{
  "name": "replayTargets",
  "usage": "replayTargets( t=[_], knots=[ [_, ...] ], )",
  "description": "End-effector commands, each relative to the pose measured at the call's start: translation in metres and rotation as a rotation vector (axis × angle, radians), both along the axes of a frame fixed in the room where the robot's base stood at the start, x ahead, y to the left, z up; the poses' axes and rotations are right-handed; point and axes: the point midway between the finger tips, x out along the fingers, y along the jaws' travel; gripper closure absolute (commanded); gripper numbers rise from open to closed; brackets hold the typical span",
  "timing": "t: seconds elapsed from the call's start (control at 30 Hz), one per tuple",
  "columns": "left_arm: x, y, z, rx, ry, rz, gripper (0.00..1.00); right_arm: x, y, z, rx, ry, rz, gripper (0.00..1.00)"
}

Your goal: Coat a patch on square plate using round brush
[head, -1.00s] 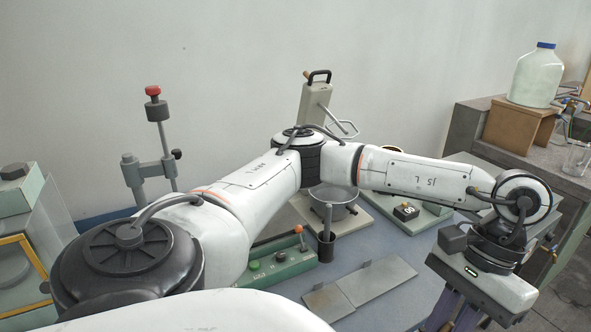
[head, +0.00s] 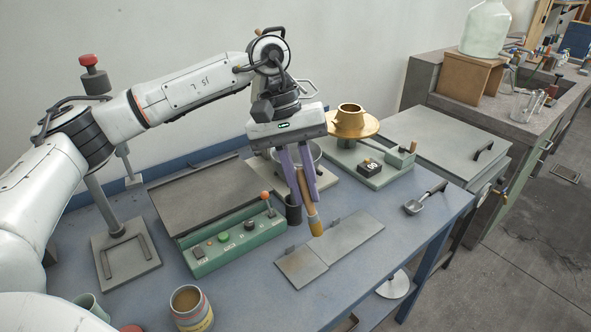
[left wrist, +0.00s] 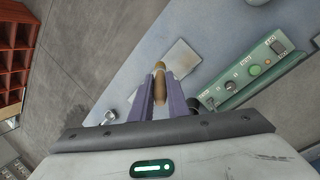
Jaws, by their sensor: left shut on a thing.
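My left gripper (head: 304,196) has its purple fingers shut on a round brush (head: 315,224) with a wooden handle. The brush points down, slightly tilted, its yellowish end low over or near the grey plates; I cannot tell whether it touches. In the left wrist view the brush (left wrist: 160,80) shows between the fingers. A flat, roughly square grey plate (head: 301,268) lies on the blue bench, joined edge to edge with a longer grey plate (head: 355,239). No coated patch can be made out. My right gripper is out of view.
An open tin with brown contents (head: 190,308) stands at the front left. A green control box (head: 235,240) and a dark cup (head: 293,212) stand left of the plates. A metal scoop (head: 414,207) lies right. The bench between plates and scoop is clear.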

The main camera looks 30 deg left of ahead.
Motion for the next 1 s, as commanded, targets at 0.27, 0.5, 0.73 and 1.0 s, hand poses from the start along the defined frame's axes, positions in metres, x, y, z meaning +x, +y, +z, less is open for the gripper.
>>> replayTargets(
  t=[0.27, 0.5, 0.73, 1.0],
  knots=[
    [0.021, 0.022, 0.008, -0.032, -0.041, 0.122, 1.00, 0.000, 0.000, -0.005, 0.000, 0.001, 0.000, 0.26],
    [0.020, 0.021, -0.017, -0.031, -0.041, 0.120, 1.00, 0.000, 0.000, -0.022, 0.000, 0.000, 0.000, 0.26],
    [0.020, 0.021, -0.035, -0.032, -0.041, 0.118, 1.00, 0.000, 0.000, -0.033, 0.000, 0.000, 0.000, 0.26],
    [0.020, 0.021, -0.035, -0.032, -0.041, 0.118, 1.00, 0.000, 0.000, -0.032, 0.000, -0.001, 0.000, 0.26]
  ],
)
